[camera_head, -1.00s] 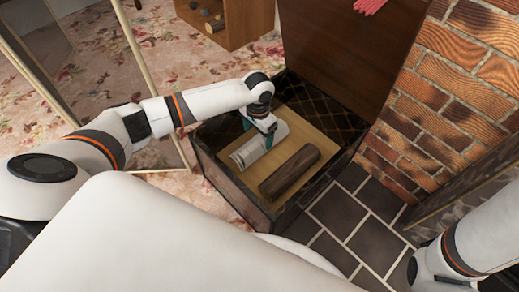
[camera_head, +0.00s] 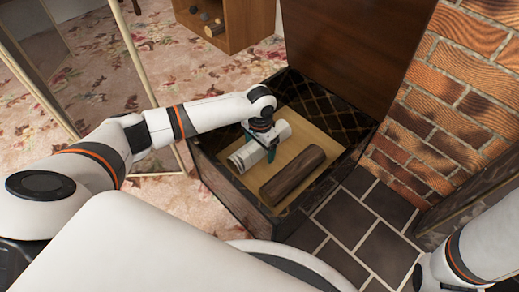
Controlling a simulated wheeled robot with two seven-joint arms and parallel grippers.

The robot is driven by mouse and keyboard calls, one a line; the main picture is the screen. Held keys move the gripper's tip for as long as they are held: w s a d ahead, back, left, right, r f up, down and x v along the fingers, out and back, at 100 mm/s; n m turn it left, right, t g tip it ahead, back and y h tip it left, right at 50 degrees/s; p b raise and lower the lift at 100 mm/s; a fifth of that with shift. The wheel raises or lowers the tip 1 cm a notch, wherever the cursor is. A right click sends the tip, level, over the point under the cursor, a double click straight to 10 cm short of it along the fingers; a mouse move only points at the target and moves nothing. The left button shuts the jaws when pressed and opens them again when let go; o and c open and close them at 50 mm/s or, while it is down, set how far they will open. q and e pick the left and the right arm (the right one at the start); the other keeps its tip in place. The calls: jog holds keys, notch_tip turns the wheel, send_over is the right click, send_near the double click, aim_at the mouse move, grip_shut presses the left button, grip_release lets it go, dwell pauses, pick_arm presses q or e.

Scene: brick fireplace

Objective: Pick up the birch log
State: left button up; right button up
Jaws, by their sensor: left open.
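The pale birch log (camera_head: 244,158) lies in the open wooden chest (camera_head: 233,188), on a light wooden board. My left gripper (camera_head: 261,143) is at the log's middle with its jaws open. Its teal fingertips show on either side of the log, and the hand covers part of it. I cannot tell whether the fingers touch the bark. A dark brown log (camera_head: 293,175) lies beside the birch log, a little to the right. My right arm comes in at the lower right, but its gripper is out of view.
The chest's raised lid (camera_head: 345,50) stands behind it. A brick wall (camera_head: 455,110) rises at the right above dark floor tiles (camera_head: 350,215). A wooden shelf (camera_head: 245,22) with several small items stands at the back. Thin light poles stand at the left.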

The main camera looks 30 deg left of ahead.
pick_arm(q)
jog(key=shift+s+a, duration=0.15)
jog(key=c, duration=1.3)
jog(key=shift+r, duration=0.1)
